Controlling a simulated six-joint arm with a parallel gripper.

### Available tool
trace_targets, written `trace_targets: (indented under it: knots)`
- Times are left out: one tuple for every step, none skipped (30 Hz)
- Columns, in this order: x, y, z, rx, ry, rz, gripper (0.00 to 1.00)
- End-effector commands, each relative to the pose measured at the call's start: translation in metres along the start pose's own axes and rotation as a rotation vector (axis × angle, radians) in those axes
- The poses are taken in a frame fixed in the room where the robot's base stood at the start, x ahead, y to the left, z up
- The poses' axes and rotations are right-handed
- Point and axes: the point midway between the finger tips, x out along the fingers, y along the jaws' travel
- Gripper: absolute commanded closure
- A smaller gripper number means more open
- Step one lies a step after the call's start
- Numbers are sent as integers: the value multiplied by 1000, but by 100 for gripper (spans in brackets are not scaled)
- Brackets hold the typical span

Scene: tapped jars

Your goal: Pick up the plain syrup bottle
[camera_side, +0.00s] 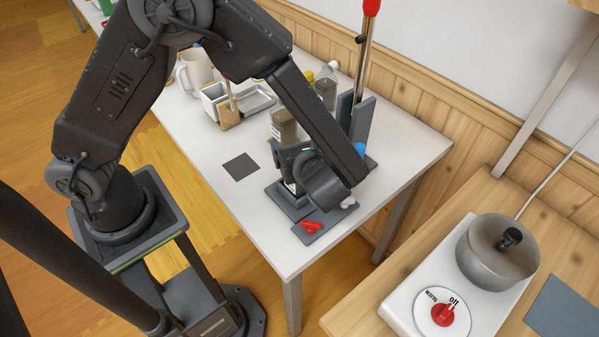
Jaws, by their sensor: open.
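My gripper (304,178) is low over the front right part of the white table, seen mostly from behind. Its fingers are largely hidden by my own wrist; it is open. A dark grey stand (283,203) lies just under it, and a white label edge shows beside it. I cannot tell which container is the plain syrup bottle. A jar with brownish contents (283,126) stands just behind my gripper. A clear bottle (331,70) and a brownish jar (326,92) stand farther back, partly behind my forearm.
A red piece (311,227) lies on a grey pad near the table's front edge. A tall metal rod with a red top (364,55) rises from a dark holder behind my forearm. A mug (194,72) and metal trays (256,98) stand at the back left. A pot (497,253) sits at right.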

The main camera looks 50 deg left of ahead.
Motion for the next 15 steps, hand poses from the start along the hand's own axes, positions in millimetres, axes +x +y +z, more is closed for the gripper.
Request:
trace_targets:
  knots:
    - [3, 0, 0, 0, 0, 1, 19]
    - [4, 0, 0, 0, 1, 0, 19]
    - [4, 0, 0, 0, 0, 0, 19]
    - [4, 0, 0, 0, 0, 0, 19]
    - [4, 0, 0, 0, 0, 0, 19]
    - [4, 0, 0, 0, 0, 0, 19]
    - [4, 0, 0, 0, 0, 0, 19]
    - [4, 0, 0, 0, 0, 0, 19]
    - [4, 0, 0, 0, 0, 0, 22]
    - [4, 0, 0, 0, 0, 0, 25]
    - [4, 0, 0, 0, 0, 0, 28]
    - [4, 0, 0, 0, 0, 0, 32]
    - [4, 0, 0, 0, 0, 0, 35]
    - [3, 0, 0, 0, 0, 0, 38]
    - [3, 0, 0, 0, 0, 0, 42]
